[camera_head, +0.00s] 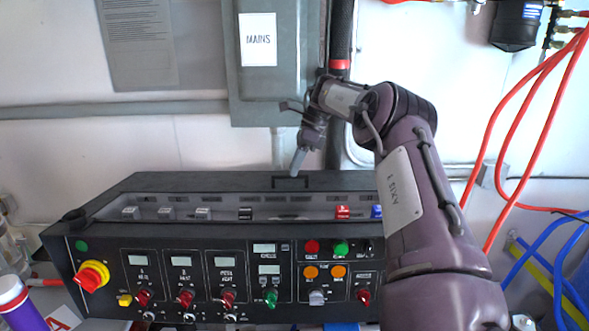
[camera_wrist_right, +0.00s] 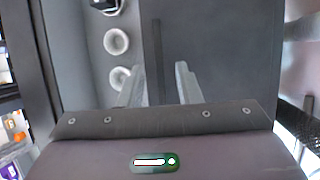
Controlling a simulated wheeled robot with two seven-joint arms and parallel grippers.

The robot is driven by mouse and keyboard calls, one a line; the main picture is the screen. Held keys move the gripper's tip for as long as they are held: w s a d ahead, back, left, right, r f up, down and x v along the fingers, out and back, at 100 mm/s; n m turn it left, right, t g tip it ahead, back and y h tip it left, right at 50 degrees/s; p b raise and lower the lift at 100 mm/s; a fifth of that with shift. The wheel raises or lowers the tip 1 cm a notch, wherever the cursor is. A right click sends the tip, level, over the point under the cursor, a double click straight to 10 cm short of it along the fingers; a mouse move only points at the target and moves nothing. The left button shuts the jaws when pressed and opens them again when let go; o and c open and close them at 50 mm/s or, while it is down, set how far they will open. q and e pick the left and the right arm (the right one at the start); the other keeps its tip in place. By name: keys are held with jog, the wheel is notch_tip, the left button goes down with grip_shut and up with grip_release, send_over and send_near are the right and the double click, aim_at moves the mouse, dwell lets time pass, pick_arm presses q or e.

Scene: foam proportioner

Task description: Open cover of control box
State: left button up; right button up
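The control box (camera_head: 220,260) is a wide black case with knobs, switches and small displays on its front. Its top cover (camera_head: 200,183) looks closed, with a dark handle (camera_head: 291,183) standing at the middle of its rear part. My right gripper (camera_head: 299,160) points down just above this handle, seemingly clear of it. In the right wrist view my right gripper (camera_wrist_right: 162,82) has its two pale fingers apart over a grey surface. A dark strip (camera_wrist_right: 157,50) runs between their lines; I cannot tell whether it is the handle. My left gripper is not in view.
A grey box labelled MAINS (camera_head: 258,90) hangs on the wall behind, close to my right wrist. Orange hoses (camera_head: 500,130) and blue hoses (camera_head: 560,265) run at the right. A yellow and red rotary switch (camera_head: 92,276) sticks out at the box's left front.

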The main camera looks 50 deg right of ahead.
jog(key=v, duration=0.6)
jog(key=shift+r+b, duration=0.35)
jog(key=shift+b, duration=0.05)
jog(key=shift+d, duration=0.1)
